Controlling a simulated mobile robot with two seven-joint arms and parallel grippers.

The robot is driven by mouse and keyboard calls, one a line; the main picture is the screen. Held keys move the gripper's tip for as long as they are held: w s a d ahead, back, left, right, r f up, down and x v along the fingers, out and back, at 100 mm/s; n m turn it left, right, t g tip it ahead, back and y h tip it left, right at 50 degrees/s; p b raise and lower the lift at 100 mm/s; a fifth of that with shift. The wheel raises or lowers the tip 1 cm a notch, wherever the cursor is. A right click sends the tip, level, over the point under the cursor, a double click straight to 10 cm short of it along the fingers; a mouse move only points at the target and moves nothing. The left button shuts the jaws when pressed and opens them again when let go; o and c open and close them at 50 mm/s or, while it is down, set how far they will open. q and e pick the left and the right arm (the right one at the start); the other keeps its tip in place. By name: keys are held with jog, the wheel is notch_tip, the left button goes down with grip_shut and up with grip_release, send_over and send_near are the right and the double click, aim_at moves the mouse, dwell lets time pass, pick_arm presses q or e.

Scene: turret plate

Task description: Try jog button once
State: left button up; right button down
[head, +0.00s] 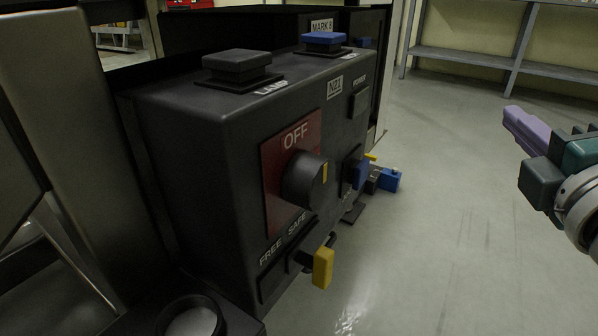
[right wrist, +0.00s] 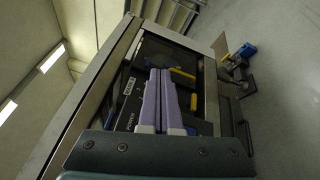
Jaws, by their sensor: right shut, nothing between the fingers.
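A black control box stands on the left in the head view. A blue square button (head: 324,39) sits on its top at the far end; the small label in front of it is too small to read. A dark square button (head: 237,66) with a LAMP label sits on the near part of the top. My right gripper (head: 513,118), with purple fingers, is at the right edge, well apart from the box, over the floor. In the right wrist view its fingers (right wrist: 163,76) are together and empty, with the box beyond them. My left gripper is not in view.
The box front has a dark knob (head: 303,179) on a red OFF plate (head: 281,205) and a yellow-tipped lever (head: 323,267) beside FREE and SAFE. A blue-ended part (head: 388,180) sticks out beyond. Grey shelves (head: 470,60) stand at the back right. The floor between is clear.

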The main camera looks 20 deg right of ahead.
aim_at(361, 174)
jog(key=w+a+f+n+t+y+b, duration=0.1)
jog(key=f+n+y+b, duration=0.1)
jog(key=f+n+b, duration=0.3)
jog(key=w+a+f+n+t+y+b, duration=0.1)
jog(key=w+f+n+y+b, duration=0.1)
jog(key=f+n+b, duration=0.4)
notch_tip(361, 174, down, 3)
jog(key=shift+w+a+f+t+y+b, duration=0.1)
jog(key=shift+w+a+t+y+b, duration=0.25)
jog(key=shift+y+b, duration=0.55)
jog(key=shift+a, duration=0.1)
jog(key=w+a, duration=0.5)
jog(key=w, duration=0.1)
jog(key=shift+w+a+p, duration=0.25)
jog(key=shift+a+p, duration=0.05)
jog(key=shift+p, duration=0.15)
dwell(0.7)
